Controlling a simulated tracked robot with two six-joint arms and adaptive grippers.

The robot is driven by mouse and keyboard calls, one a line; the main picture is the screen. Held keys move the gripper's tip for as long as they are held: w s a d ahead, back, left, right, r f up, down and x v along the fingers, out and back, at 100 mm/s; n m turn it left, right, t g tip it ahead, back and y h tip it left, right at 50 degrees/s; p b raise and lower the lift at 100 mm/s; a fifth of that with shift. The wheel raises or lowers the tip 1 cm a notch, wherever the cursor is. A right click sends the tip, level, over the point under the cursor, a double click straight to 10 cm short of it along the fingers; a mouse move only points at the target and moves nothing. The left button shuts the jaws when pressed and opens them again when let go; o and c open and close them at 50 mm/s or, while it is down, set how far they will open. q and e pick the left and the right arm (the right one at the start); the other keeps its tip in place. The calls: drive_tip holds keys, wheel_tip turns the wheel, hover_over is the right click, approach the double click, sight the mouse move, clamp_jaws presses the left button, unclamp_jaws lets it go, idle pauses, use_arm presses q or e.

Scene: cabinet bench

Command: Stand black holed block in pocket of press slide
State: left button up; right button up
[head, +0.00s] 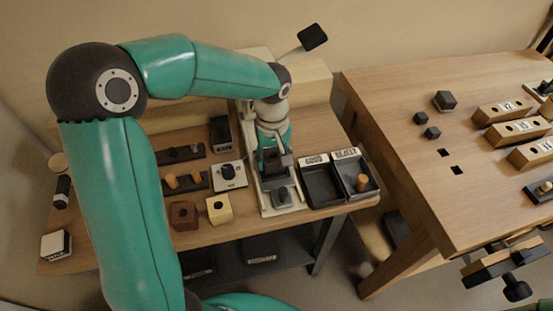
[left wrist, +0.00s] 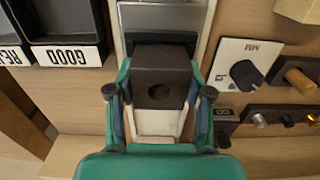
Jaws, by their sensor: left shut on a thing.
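My left gripper (head: 276,160) reaches down over the press from the back in the head view. In the left wrist view (left wrist: 158,98) its two fingers are shut on the sides of the black holed block (left wrist: 162,75), whose round hole faces the camera. The pale press slide (left wrist: 158,122) runs beneath the block. The pocket is not clearly visible, and I cannot tell whether the block touches the slide. My right gripper is not in view.
Right of the press are two black trays, GOOD (head: 320,187) and REJECT (head: 346,171); the latter holds an orange-brown peg (head: 362,182). Left are a knob panel (head: 230,176), a yellow block (head: 219,209) and a brown block (head: 183,215). Another bench (head: 400,150) stands at right.

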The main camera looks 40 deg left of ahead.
use_arm(q)
drive_tip(key=shift+f+b, duration=0.55)
idle(0.9)
drive_tip(key=o, duration=1.2)
drive_tip(key=shift+o, duration=0.9)
drive_tip(key=shift+r, duration=0.2)
drive_tip(key=shift+r+p, duration=2.65)
drive_tip(key=shift+r, duration=0.75)
